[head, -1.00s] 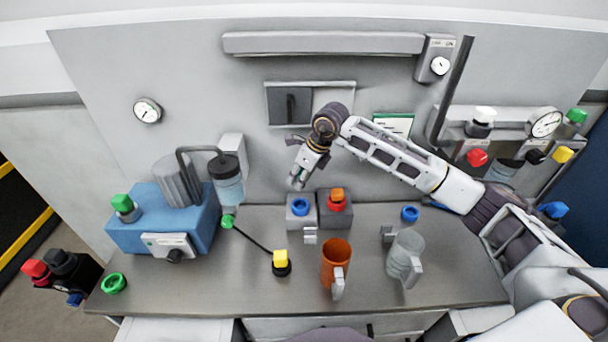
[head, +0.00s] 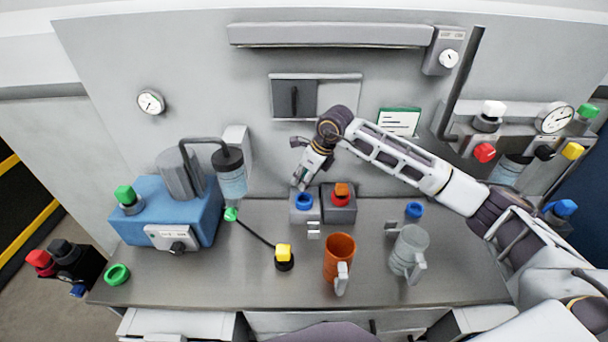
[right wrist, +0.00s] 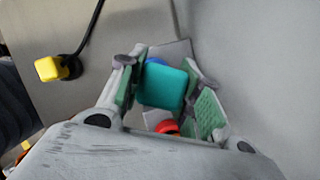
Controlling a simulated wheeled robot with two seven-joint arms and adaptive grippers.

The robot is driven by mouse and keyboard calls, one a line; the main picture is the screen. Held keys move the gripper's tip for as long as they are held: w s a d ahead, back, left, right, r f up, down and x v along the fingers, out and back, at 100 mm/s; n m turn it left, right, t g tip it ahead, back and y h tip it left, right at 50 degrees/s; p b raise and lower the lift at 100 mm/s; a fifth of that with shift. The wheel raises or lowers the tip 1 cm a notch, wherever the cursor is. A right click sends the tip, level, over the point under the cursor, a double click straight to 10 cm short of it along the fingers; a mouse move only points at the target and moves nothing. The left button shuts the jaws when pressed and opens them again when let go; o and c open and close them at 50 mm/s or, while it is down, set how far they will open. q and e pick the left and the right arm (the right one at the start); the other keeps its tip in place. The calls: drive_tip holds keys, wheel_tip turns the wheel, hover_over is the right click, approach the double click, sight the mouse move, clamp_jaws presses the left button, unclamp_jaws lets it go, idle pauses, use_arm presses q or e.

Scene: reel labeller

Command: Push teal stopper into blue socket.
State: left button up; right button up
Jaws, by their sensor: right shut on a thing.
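The teal stopper (right wrist: 162,87) is a rounded block between the two fingers of my right gripper (right wrist: 165,88) in the right wrist view. The gripper is shut on it. In the head view my right gripper (head: 301,184) points down just above the blue socket (head: 303,202), a blue ring on a grey block; the stopper cannot be made out there. In the right wrist view only a sliver of blue from the socket (right wrist: 155,61) shows behind the stopper. I cannot tell whether the stopper touches the socket. My left gripper is not in view.
A grey block with a red ring and orange top (head: 341,194) stands directly right of the socket. An orange mug (head: 339,258), a clear mug (head: 408,250) and a yellow-capped plug (head: 284,256) stand nearer the front. The back wall is close behind the gripper.

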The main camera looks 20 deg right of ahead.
drive_tip(key=shift+f, duration=0.65)
drive_tip(key=shift+f+b, duration=2.2)
drive_tip(key=shift+f, duration=0.35)
drive_tip(key=shift+w+r, duration=0.1)
drive_tip(key=shift+r, duration=0.3)
drive_tip(key=shift+f+b, duration=0.3)
drive_tip(key=shift+f, duration=0.05)
drive_tip(key=shift+s+r, duration=0.2)
drive_tip(key=shift+r, duration=0.15)
idle(0.5)
drive_tip(key=shift+f, duration=0.4)
drive_tip(key=shift+w+d+r, duration=0.1)
drive_tip(key=shift+d+r, duration=0.05)
drive_tip(key=shift+r, duration=0.2)
idle(0.9)
drive_tip(key=shift+f+b, duration=0.35)
drive_tip(key=shift+b, duration=0.15)
